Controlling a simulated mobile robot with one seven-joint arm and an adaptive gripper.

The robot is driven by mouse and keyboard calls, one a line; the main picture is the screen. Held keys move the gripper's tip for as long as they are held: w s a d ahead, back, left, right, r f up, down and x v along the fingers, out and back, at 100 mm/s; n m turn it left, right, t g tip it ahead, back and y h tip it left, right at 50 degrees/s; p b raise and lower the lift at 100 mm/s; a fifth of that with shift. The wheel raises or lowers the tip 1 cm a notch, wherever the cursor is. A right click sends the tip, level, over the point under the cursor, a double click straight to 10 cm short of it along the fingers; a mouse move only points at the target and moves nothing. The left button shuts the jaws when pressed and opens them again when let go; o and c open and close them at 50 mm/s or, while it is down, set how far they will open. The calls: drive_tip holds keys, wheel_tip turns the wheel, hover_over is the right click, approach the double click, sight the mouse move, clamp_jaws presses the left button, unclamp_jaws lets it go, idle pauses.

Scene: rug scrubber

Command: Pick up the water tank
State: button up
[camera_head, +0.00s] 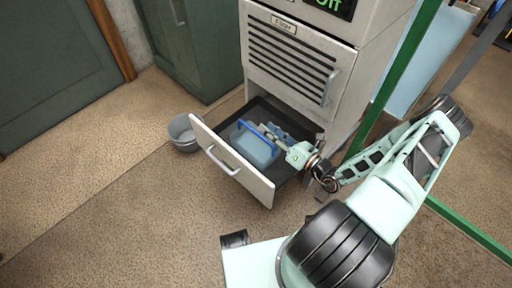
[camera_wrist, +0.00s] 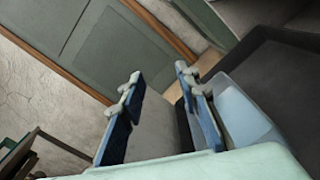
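The water tank (camera_head: 254,150), a translucent light-blue box with a darker blue bar along its top, sits in the open bottom drawer (camera_head: 232,157). My gripper (camera_head: 263,130) reaches into the drawer from the right, close beside the tank. In the wrist view my gripper (camera_wrist: 158,75) is open, its two blue fingers well apart with a grey surface behind the gap. The tank (camera_wrist: 243,118) shows there to the right of the right finger, which hides part of it. I cannot tell whether that finger touches it.
The drawer belongs to a pale cabinet (camera_head: 292,62) with a slotted panel and a green display. A grey bucket (camera_head: 183,133) stands left of the drawer. A green post (camera_head: 394,75) rises on the right. The brown floor (camera_head: 95,190) at left is clear.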

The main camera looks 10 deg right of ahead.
drive_tip(key=b, duration=0.3)
approach(255, 131)
drive_tip(key=w, duration=0.1)
drive_tip(key=w+a, duration=0.1)
drive_tip(key=shift+w+a+f, duration=0.25)
drive_tip(key=shift+w+f, duration=0.05)
drive_tip(key=shift+f, duration=0.1)
drive_tip(key=shift+x, duration=0.9)
drive_tip(key=b+x, duration=0.1)
drive_tip(key=x, duration=0.4)
drive_tip(key=shift+w+a, duration=0.2)
drive_tip(key=shift+w, duration=0.05)
drive_tip(key=shift+r, duration=0.1)
clamp_jaws()
drive_tip(key=shift+r, duration=0.2)
